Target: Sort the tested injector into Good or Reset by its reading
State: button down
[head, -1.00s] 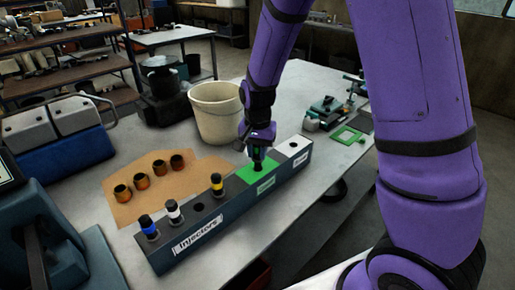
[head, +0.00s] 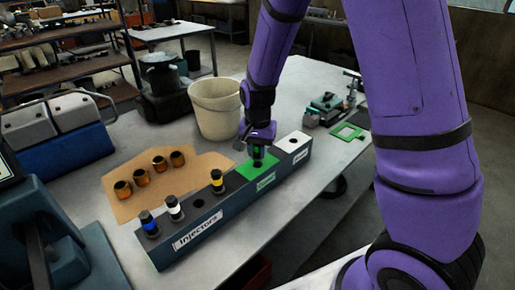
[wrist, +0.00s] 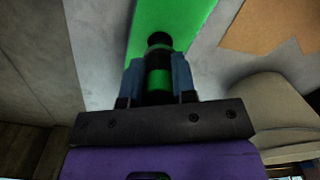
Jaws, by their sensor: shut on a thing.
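My gripper (head: 257,154) is over the green section (head: 243,171) of the long injector rack (head: 215,217). In the wrist view my gripper (wrist: 159,80) is shut on a black injector with a green band (wrist: 158,78). The injector is upright at the hole in the green section; how deep it sits cannot be told. The white section (head: 294,142) with an empty hole is at the rack's far end. Injectors with a blue band (head: 149,224), a white band (head: 173,207) and a yellow band (head: 217,181) stand in the near part, beside an empty hole.
A beige bucket (head: 214,110) stands behind the rack. Several brass cups (head: 141,177) sit on brown cardboard (head: 120,205) to the left. A green frame (head: 347,131) and a small vise-like device lie at the right. A blue-grey machine stands at the left edge.

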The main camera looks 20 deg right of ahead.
jog(key=shift+f, duration=1)
jog(key=shift+c, duration=2.3)
grip_release()
jog(key=shift+f, duration=0.1)
jog(key=shift+r, duration=3.55)
